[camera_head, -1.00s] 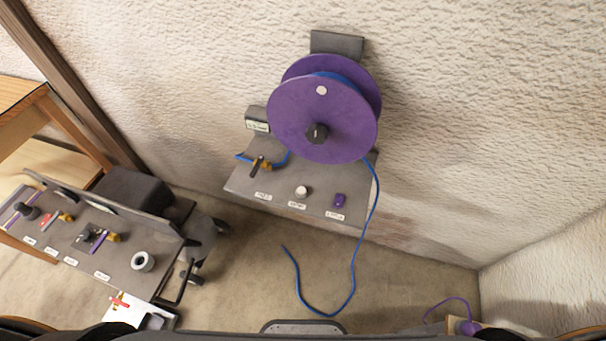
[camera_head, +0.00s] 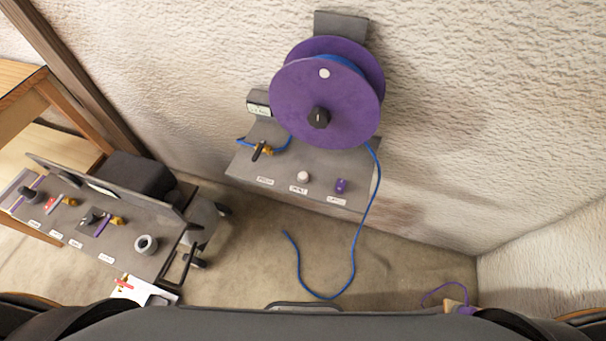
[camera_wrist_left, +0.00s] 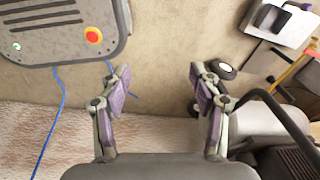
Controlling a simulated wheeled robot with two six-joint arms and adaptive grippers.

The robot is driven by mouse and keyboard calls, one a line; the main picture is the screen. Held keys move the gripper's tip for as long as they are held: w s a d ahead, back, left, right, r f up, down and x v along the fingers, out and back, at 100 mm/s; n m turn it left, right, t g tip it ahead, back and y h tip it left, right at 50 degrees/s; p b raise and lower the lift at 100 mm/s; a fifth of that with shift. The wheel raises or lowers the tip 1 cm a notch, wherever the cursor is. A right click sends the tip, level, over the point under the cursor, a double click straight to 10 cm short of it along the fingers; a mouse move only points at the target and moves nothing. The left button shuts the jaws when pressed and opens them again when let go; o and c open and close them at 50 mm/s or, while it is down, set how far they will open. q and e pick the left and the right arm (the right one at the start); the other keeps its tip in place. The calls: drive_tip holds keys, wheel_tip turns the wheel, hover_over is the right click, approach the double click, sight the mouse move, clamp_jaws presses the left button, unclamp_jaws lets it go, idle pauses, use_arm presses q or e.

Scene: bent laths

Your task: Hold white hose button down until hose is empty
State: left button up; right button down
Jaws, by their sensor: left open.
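The white button (camera_head: 303,176) sits on the grey wall panel (camera_head: 262,187), in the middle of its labelled front row. A purple button (camera_head: 341,186) is to its right, and a brass valve with a dark lever (camera_head: 262,150) is to its left. A purple reel (camera_head: 325,100) is mounted above the panel. The blue hose (camera_head: 354,255) hangs from the reel and curls on the floor. My left gripper (camera_wrist_left: 160,80) is open and empty in the left wrist view, above the floor and away from the panel. My right gripper is not in view.
A wheeled cart with a black tank (camera_head: 138,180) and a valve panel (camera_head: 130,225) stands at the left. A wooden table (camera_head: 30,95) is behind it. A purple cord (camera_head: 440,290) lies at the lower right. Floor below the panel is mostly clear.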

use_arm(q)
clamp_jaws()
idle(1.4)
